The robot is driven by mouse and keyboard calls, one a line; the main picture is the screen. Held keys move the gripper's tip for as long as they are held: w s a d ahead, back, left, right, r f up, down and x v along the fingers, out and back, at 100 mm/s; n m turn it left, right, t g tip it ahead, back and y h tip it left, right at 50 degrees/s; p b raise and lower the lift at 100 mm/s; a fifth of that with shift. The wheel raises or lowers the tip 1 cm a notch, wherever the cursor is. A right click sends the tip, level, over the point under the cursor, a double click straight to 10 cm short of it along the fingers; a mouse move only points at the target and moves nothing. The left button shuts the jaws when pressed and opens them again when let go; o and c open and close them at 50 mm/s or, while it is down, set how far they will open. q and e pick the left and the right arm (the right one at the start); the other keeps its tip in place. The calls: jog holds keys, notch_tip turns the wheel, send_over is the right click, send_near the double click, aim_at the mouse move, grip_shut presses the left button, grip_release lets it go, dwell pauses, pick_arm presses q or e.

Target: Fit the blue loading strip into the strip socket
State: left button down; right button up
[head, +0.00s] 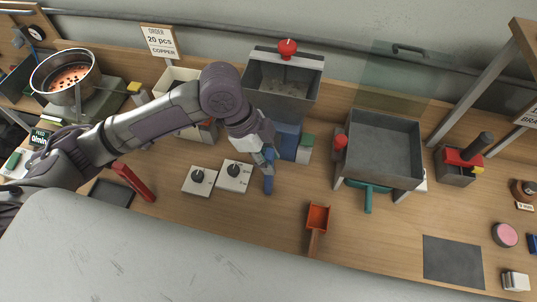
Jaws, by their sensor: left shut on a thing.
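My left gripper (267,166) is near the middle of the wooden bench, pointing down. It is shut on a slim blue piece, which looks like the blue loading strip (268,187); its lower end shows below the fingers. The fingers hide the rest of the strip. A blue block (288,140) stands just behind and right of the gripper, under the grey hopper. I cannot make out the strip socket for certain. My right gripper is not in view.
Two white dial boxes (199,182) (234,177) sit left of the gripper. The grey hopper (284,80) with a red knob rises behind it. An orange scoop (317,222) lies in front. A large grey bin (382,150) stands to the right.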

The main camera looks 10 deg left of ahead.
pick_arm(q)
jog(key=c, duration=0.8)
grip_release()
jog(key=shift+f, duration=0.1)
jog(key=shift+c, duration=0.2)
